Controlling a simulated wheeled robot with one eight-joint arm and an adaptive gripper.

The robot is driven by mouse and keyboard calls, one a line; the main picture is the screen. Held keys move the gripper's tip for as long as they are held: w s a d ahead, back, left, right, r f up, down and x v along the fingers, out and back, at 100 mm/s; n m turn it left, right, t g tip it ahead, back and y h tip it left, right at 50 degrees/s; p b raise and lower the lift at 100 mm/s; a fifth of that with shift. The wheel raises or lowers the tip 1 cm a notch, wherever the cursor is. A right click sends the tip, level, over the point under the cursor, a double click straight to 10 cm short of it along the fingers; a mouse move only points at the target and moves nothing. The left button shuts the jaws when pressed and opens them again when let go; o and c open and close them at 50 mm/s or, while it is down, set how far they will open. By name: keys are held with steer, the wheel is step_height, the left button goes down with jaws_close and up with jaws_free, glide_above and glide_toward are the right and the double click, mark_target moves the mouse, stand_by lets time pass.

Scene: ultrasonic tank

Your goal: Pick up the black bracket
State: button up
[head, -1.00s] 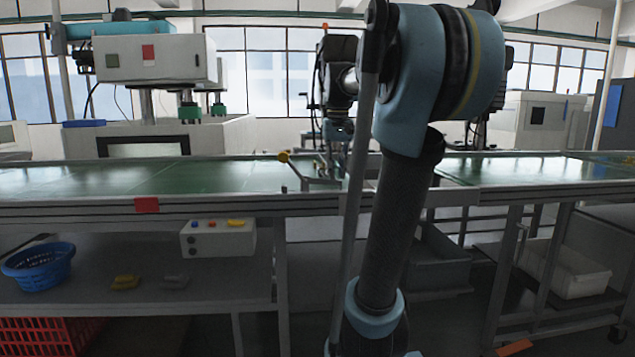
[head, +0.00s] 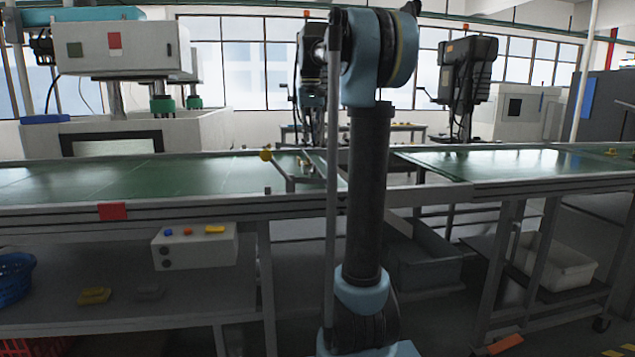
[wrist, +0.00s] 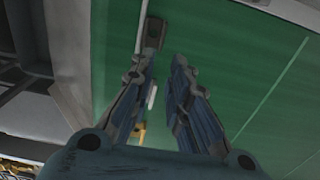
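A dark flat piece with a hole near its end, which looks like the black bracket (wrist: 153,32), lies on the green belt surface in the wrist view. It is just beyond the tip of my gripper's left finger, which may hide part of it. My gripper (wrist: 164,62) points toward the belt with its two fingers apart and nothing seen held between them. In the head view I cannot make out the bracket, and my arm blocks part of the belt.
The green conveyor (head: 120,185) has a metal edge rail. A control box (head: 195,247) hangs below. A grey bin (head: 425,265) and a white bin (head: 555,262) sit underneath at right.

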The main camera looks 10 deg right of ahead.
glide_above(310, 174)
steer(key=f, duration=0.7)
steer(key=shift+w, duration=0.25)
steer(key=shift+s+f, duration=0.15)
steer(key=shift+f, duration=3.05)
jaws_close()
